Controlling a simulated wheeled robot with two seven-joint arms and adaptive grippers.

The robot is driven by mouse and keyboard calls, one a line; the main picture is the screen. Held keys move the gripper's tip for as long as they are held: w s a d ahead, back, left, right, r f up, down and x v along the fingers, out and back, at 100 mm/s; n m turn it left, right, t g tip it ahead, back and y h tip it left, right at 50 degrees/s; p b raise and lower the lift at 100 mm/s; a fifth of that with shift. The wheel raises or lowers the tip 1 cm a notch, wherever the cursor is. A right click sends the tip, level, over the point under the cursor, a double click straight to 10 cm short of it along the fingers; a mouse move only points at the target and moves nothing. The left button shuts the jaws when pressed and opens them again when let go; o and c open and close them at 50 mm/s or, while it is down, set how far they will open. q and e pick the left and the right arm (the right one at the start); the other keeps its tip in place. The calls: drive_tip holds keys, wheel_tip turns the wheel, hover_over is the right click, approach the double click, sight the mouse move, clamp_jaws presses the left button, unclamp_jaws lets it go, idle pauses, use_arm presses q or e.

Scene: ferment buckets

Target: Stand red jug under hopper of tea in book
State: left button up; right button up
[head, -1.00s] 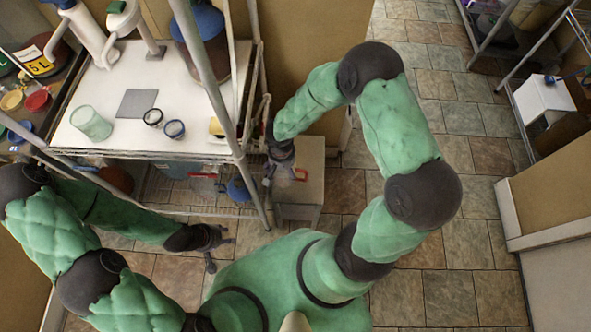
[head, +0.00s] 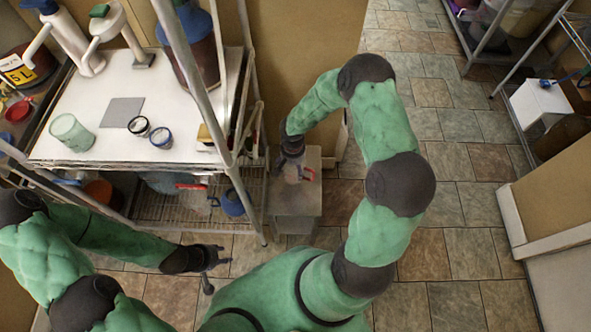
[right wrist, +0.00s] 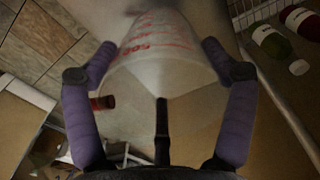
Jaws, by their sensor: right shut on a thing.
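My right gripper (head: 292,172) is over a grey block (head: 297,200) beside the rack. In the right wrist view its purple fingers (right wrist: 160,85) are shut on a translucent, tapered jug (right wrist: 158,62) with red printed marks. In the head view a red part (head: 309,174), perhaps its handle, shows by the fingers. My left gripper (head: 214,269) is open and empty in front of the rack, low over the floor. A large dark vessel with a blue top (head: 193,45) stands on the bench behind a post. I cannot tell which thing is the hopper of tea.
The white bench (head: 95,140) carries a pale green cup (head: 72,133), a grey square (head: 123,111) and two small dark-rimmed cups (head: 139,126). A rack post (head: 180,60) stands in front. A blue jug (head: 232,202) sits on the lower shelf.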

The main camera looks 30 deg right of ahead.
sight(295, 171)
drive_tip(key=shift+w+d+f+b, duration=0.15)
drive_tip(key=shift+w+d+f, duration=0.2)
drive_tip(key=shift+f, duration=0.25)
drive_tip(key=shift+w+d+f+b, duration=0.15)
drive_tip(key=shift+w+d+f, duration=0.1)
drive_tip(key=shift+d+f, duration=0.25)
wheel_tip(295, 171, down, 4)
drive_tip(key=shift+w+r+b, duration=0.15)
drive_tip(key=shift+r+b, duration=0.05)
drive_tip(key=shift+b, duration=0.75)
drive_tip(key=shift+r, duration=0.1)
drive_tip(key=shift+f, duration=0.2)
drive_tip(key=o, duration=1)
drive_tip(key=shift+r, duration=0.1)
